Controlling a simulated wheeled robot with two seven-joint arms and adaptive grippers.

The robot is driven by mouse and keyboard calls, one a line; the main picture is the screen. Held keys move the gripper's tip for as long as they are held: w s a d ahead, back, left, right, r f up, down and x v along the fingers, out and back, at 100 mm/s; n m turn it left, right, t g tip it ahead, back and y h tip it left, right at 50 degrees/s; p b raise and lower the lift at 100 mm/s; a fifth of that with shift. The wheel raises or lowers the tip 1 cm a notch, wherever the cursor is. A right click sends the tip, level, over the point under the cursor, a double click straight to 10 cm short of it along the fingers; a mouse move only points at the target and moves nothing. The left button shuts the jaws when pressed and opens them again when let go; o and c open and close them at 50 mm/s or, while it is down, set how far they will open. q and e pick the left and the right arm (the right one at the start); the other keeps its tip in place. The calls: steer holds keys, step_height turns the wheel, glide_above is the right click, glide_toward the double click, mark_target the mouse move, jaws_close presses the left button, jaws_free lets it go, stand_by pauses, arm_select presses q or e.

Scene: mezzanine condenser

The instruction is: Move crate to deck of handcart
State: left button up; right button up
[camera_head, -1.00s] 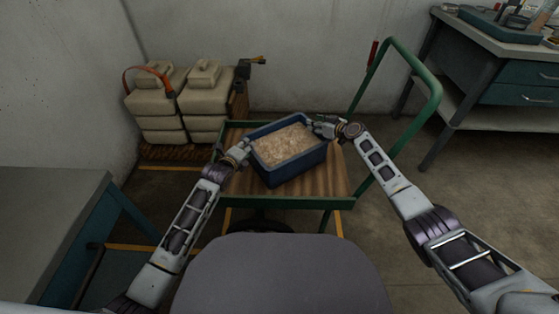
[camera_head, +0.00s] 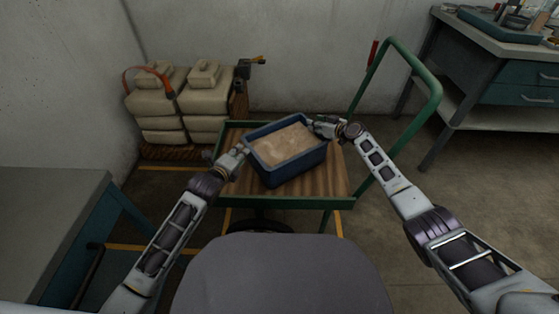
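The crate (camera_head: 291,172) is a dark blue open box with pale tan contents. It sits at a slant over the wooden deck (camera_head: 329,187) of the green-framed handcart (camera_head: 420,76), and appears to rest on it. My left gripper (camera_head: 242,150) is at the crate's left rim, a little apart or just touching; its fingers are too small to read. My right gripper (camera_head: 315,125) is at the crate's far right corner, close against the rim. Its fingertips are partly hidden by the rim, so its grip cannot be made out.
Stacked beige containers (camera_head: 207,100) with an orange strap stand behind the cart at left. A grey-topped table (camera_head: 45,220) is at the near left. A workbench (camera_head: 505,45) with drawers stands at the far right. Open floor lies right of the cart.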

steer(key=shift+r, duration=0.1)
stand_by(0.4)
step_height(320, 180, up, 10)
stand_by(0.7)
steer(key=shift+s+f, duration=0.1)
steer(key=shift+f, duration=0.1)
stand_by(0.5)
